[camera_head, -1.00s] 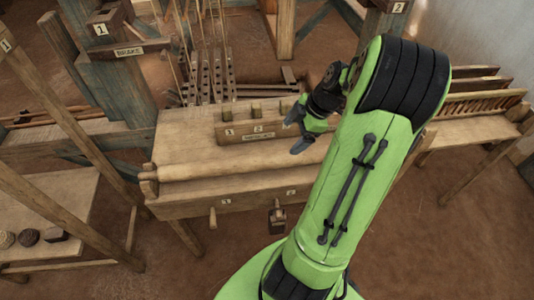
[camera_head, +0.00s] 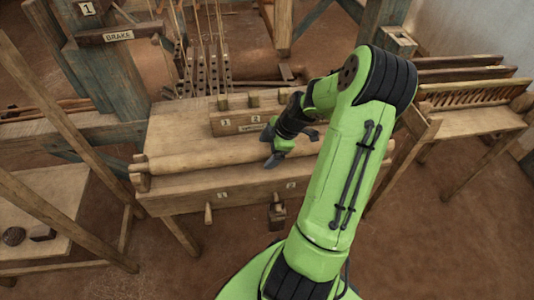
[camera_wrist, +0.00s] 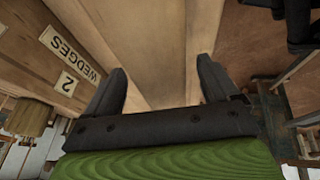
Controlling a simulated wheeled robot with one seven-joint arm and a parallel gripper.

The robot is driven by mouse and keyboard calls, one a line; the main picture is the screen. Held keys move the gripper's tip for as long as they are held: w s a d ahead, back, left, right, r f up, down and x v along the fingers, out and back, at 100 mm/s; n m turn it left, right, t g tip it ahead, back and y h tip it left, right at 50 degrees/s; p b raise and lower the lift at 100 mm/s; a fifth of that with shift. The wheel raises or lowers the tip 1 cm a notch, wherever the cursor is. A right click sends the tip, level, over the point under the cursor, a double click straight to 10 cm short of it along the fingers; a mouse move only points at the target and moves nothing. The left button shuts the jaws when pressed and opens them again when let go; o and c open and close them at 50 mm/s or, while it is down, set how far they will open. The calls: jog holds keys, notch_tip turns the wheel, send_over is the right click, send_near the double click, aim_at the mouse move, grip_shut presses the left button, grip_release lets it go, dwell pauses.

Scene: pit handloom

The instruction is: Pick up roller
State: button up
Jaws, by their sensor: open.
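The roller (camera_head: 205,162) appears to be the long, pale wooden cylinder lying level along the front of the loom's bench top in the head view. Its right part is hidden behind my arm. My gripper (camera_head: 290,148) is open just above and behind the roller's middle, fingers pointing down. In the wrist view my gripper (camera_wrist: 163,78) shows its two dark fingers apart, with pale wood running beneath and between them. Where the roller's edges lie there is hard to tell. Nothing is held.
A wooden block (camera_head: 238,122) labelled 1 and 2 stands behind the roller; its wedges label (camera_wrist: 69,62) shows in the wrist view. A brake post (camera_head: 92,60) rises at left. A slatted rack (camera_head: 465,95) stands at right. Pegs hang below the bench front.

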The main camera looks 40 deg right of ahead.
jog(key=shift+r, duration=0.1)
grip_shut()
dwell(0.3)
